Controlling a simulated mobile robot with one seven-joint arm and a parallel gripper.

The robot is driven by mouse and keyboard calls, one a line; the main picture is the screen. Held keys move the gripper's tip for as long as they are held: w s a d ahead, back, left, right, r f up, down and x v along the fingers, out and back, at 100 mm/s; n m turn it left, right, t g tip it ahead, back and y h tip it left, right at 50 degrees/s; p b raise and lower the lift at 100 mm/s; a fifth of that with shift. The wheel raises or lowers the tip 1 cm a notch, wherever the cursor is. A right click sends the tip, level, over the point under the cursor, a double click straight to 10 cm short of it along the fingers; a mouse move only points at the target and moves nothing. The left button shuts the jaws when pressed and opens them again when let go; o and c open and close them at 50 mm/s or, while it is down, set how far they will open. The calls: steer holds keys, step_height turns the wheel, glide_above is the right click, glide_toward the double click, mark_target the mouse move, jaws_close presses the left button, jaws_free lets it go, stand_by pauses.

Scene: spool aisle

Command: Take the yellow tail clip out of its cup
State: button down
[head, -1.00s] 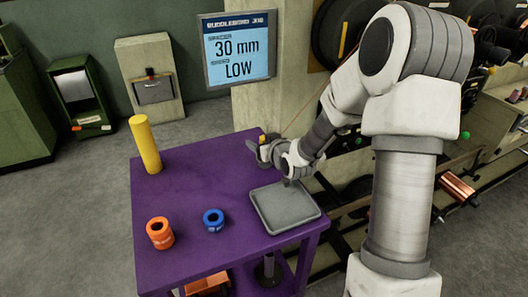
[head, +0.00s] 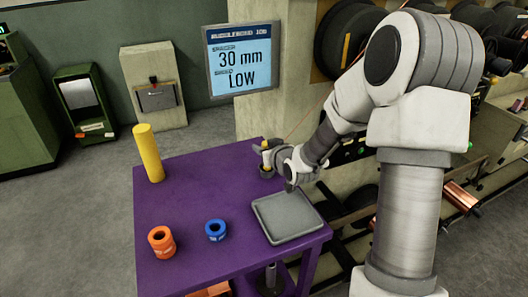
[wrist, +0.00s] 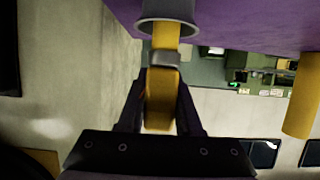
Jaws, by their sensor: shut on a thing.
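The yellow tail clip (wrist: 161,92) stands between the two dark fingers of my gripper (wrist: 160,105) in the wrist view, with a grey band around it. My gripper is shut on it. The clip's far end runs to the mouth of its grey cup (wrist: 151,27) and appears to be inside the rim; how deep it sits is hidden. In the head view my gripper (head: 267,155) is at the back right corner of the purple table, over the small dark cup (head: 266,173). The yellow top of the clip (head: 265,144) shows there.
On the purple table (head: 190,195) are a grey tray (head: 262,228), a blue ring (head: 215,230), an orange ring (head: 161,242) and a tall yellow cylinder (head: 148,153). The table's middle is clear. A screen (head: 241,59) reads "30 mm" and "LOW". Spool racks stand behind my arm.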

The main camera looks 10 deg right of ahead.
steer(key=s+d+r+p, duration=0.2)
steer(key=d+r+p, duration=0.2)
steer(key=d+r, duration=0.5)
steer(key=shift+s+d+r, duration=0.25)
steer(key=shift+d+r, duration=0.1)
steer(key=shift+d, duration=0.9)
